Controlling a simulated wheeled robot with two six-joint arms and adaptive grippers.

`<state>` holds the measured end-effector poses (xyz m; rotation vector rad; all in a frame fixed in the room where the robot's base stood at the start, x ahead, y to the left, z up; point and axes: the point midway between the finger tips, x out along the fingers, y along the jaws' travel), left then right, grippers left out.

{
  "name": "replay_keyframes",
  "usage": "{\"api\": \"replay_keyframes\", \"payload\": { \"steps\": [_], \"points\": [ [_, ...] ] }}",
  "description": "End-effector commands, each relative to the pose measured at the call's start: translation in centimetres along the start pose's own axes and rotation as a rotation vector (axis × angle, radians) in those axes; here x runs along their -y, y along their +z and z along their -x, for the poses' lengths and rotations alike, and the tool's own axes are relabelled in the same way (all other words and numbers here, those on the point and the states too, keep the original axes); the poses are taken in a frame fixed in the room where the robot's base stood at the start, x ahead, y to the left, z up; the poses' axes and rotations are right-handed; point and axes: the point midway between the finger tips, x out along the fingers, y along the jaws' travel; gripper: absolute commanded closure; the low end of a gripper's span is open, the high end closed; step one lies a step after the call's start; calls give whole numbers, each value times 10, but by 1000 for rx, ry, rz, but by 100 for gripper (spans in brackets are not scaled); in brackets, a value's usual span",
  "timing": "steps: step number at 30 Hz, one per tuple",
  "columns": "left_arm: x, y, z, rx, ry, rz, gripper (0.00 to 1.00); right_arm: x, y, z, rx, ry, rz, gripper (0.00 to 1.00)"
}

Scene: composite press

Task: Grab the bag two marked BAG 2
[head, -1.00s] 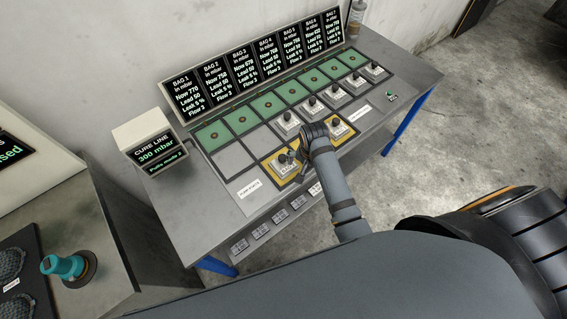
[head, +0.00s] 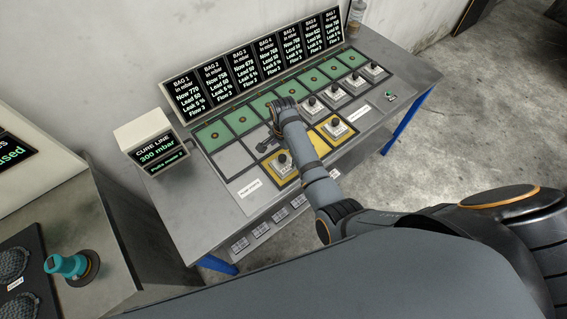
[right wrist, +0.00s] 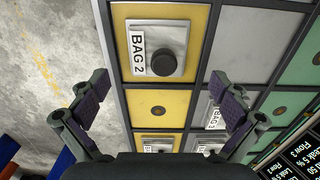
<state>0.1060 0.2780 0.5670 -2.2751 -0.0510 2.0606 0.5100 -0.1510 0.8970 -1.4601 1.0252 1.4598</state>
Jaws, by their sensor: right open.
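The BAG 2 block (head: 283,163) is a light grey square with a black round knob. It sits on the left yellow pad of the table panel. In the right wrist view the block (right wrist: 176,62) shows its BAG 2 label near the top, beyond my fingertips. My right gripper (head: 267,142) is open and empty above the grey cells, just behind the block in the head view. In the right wrist view its two fingers (right wrist: 160,92) stand wide apart, with nothing between them. My left gripper is not in view.
Another block (head: 336,126) sits on the right yellow pad. The middle yellow pad (right wrist: 158,108) is empty. A BAG 3 block (right wrist: 212,112) is close to the right finger in the right wrist view. Readout screens (head: 265,62) stand along the back of the table.

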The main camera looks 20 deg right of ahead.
Motion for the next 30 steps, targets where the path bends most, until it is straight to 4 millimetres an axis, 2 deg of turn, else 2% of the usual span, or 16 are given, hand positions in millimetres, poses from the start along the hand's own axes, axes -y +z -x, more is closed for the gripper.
{"api": "replay_keyframes", "payload": {
  "steps": [2, 7, 10, 18, 20, 30],
  "points": [
    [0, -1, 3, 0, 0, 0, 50, -1, 0, -3, 1, 3, 0, 0],
    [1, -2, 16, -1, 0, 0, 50, -5, 4, -29, 2, 5, 2, 0],
    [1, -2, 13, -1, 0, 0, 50, -4, 4, -45, 1, 2, 1, 0],
    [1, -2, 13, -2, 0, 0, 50, -3, 4, -52, 1, -1, 1, 0],
    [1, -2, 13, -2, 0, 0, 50, -3, 4, -52, 1, 0, 1, 7],
    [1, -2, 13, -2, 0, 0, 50, -4, 4, -52, 1, 0, 1, 53]
  ]
}}
